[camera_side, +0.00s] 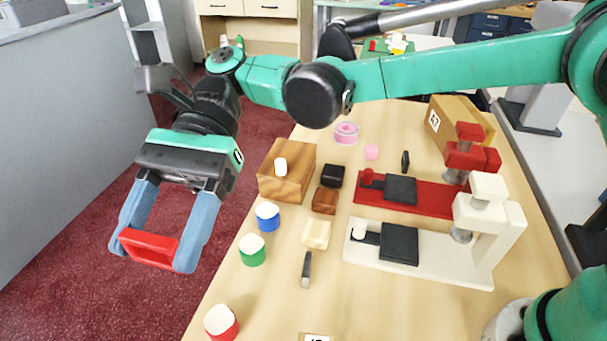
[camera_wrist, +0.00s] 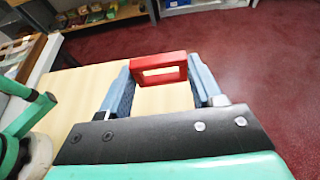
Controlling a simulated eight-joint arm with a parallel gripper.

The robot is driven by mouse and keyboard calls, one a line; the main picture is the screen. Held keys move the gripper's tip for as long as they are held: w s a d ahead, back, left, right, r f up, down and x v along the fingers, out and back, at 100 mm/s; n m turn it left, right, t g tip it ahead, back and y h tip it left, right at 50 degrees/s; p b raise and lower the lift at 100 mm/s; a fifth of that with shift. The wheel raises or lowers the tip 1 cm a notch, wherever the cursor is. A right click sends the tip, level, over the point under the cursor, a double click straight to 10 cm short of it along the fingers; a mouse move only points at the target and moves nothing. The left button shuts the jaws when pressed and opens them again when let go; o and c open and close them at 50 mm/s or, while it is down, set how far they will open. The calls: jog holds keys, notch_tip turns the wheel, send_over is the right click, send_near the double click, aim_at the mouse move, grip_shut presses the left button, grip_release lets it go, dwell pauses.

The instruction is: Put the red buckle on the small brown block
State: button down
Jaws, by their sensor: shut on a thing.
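My gripper (camera_side: 147,249) is shut on the red buckle (camera_side: 150,239), a flat rectangular frame held across the two blue fingers. In the side view it hangs out past the left edge of the table, over the carpet. The wrist view also shows the buckle (camera_wrist: 159,62) between the fingertips. The small brown block (camera_side: 325,201) stands on the table to the right of my gripper, just below a black block (camera_side: 332,176). Its top looks bare. The small brown block does not show in the wrist view.
A larger wooden block (camera_side: 299,178) with a white piece stands left of the small brown block. Blue (camera_side: 267,219), green (camera_side: 252,254) and red (camera_side: 222,325) white-topped pots line the left edge. A cream block (camera_side: 316,233) is in front; red (camera_side: 425,200) and white (camera_side: 440,260) stands are right.

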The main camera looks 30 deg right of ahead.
aim_at(217, 336)
jog(key=shift+s+a+f+n+g+h, duration=0.15)
jog(key=shift+s+a+n+g+h, duration=0.05)
jog(key=shift+s+n+g+h, duration=0.25)
notch_tip(217, 336, down, 20)
jog(key=shift+r, duration=0.2)
jog(key=shift+f, duration=0.15)
jog(key=shift+c, duration=0.8)
grip_release()
